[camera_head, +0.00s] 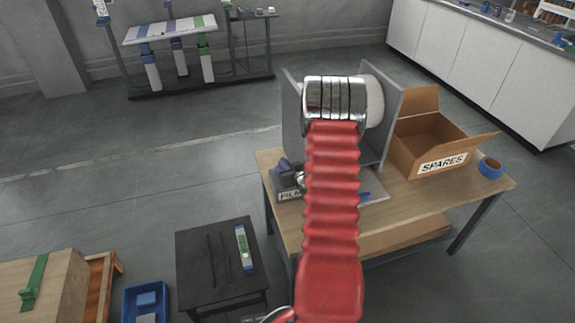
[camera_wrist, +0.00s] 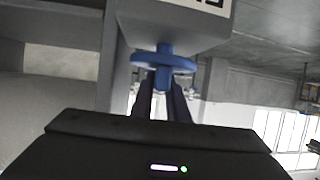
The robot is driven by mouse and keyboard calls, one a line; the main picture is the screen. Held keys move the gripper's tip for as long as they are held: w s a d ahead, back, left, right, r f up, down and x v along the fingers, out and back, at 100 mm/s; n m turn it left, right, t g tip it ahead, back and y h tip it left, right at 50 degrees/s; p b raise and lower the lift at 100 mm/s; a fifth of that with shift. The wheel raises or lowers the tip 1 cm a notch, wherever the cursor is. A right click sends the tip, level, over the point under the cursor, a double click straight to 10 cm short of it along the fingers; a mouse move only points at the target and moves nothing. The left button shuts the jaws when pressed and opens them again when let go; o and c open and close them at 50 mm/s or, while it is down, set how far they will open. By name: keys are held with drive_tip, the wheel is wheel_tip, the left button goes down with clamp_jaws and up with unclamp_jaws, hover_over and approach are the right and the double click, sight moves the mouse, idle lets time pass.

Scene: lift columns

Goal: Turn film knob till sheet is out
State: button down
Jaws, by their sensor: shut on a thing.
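The blue film knob (camera_wrist: 163,62) is in the middle of the wrist view, on the face of a grey housing (camera_wrist: 175,22) with part of a white label. My gripper (camera_wrist: 162,90) has its two dark fingers close together on the knob. In the head view the film stand (camera_head: 392,110) has grey side plates and a white roll (camera_head: 373,100) between them. A label reading "FILM" (camera_head: 290,195) shows at its lower left. My red arm covers the middle of the stand, and my gripper is mostly hidden there. I cannot make out a film sheet coming out.
The stand is on a wooden table (camera_head: 490,195) with an open cardboard box (camera_head: 425,150) marked "SPARES" and a blue tape roll (camera_head: 490,167). A black table (camera_head: 205,275), a blue bin (camera_head: 130,300) and a wooden box (camera_head: 60,285) stand at lower left. Floor at left is clear.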

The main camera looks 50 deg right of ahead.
drive_tip(key=shift+n+y, duration=0.4)
drive_tip(key=shift+y, duration=0.1)
drive_tip(key=shift+d, duration=0.1)
drive_tip(key=c, duration=1.7)
unclamp_jaws()
drive_tip(key=shift+s, duration=0.1)
drive_tip(key=v, duration=1.3)
drive_tip(key=shift+s, duration=0.3)
